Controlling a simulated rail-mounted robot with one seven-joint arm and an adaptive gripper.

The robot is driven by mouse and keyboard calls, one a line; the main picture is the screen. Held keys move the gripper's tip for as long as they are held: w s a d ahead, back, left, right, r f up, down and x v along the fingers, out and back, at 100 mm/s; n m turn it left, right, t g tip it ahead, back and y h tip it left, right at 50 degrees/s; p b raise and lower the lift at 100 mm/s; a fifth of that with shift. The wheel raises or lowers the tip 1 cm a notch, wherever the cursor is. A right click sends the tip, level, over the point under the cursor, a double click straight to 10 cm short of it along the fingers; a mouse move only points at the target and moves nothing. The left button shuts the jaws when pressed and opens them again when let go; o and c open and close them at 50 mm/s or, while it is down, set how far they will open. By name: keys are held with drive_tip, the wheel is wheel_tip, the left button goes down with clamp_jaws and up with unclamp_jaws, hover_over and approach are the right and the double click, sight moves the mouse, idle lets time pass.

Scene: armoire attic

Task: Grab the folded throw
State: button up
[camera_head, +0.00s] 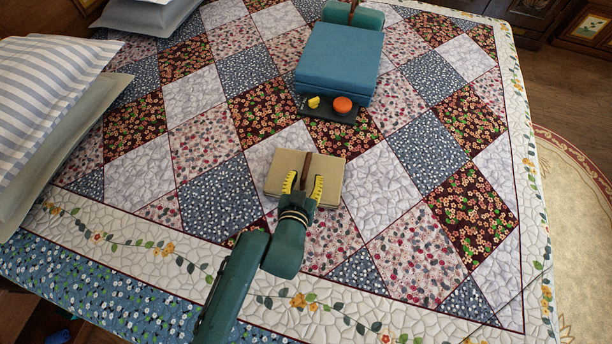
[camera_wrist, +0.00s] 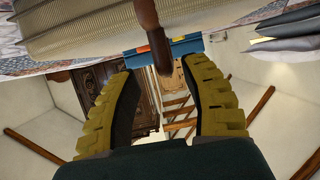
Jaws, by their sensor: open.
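The folded throw (camera_head: 281,168) is a beige, flat bundle lying on the patchwork quilt, with a brown strap (camera_head: 307,164) across it. In the wrist view the throw (camera_wrist: 90,28) shows its ridged folded layers along the top, and the strap (camera_wrist: 147,18) hangs down between my fingers. My gripper (camera_head: 304,185) has yellow, ribbed fingers spread apart at the throw's near side, one on each side of the strap. In the wrist view the gripper (camera_wrist: 162,68) is open, with a gap between each finger and the strap. I cannot tell whether it touches the throw.
A blue block-like bundle (camera_head: 338,58) lies farther back, with a dark tray (camera_head: 327,112) holding a yellow item and an orange item (camera_head: 342,104) before it. Pillows (camera_head: 50,85) are at the left. The quilt (camera_head: 420,150) is clear to the right of the throw.

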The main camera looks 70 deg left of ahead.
sight(308, 161)
drive_tip(key=shift+x, duration=1.1)
drive_tip(key=x, duration=0.5)
drive_tip(key=shift+s+a+r, duration=0.2)
drive_tip(key=shift+a+r, duration=0.1)
drive_tip(key=shift+r, duration=0.1)
clamp_jaws()
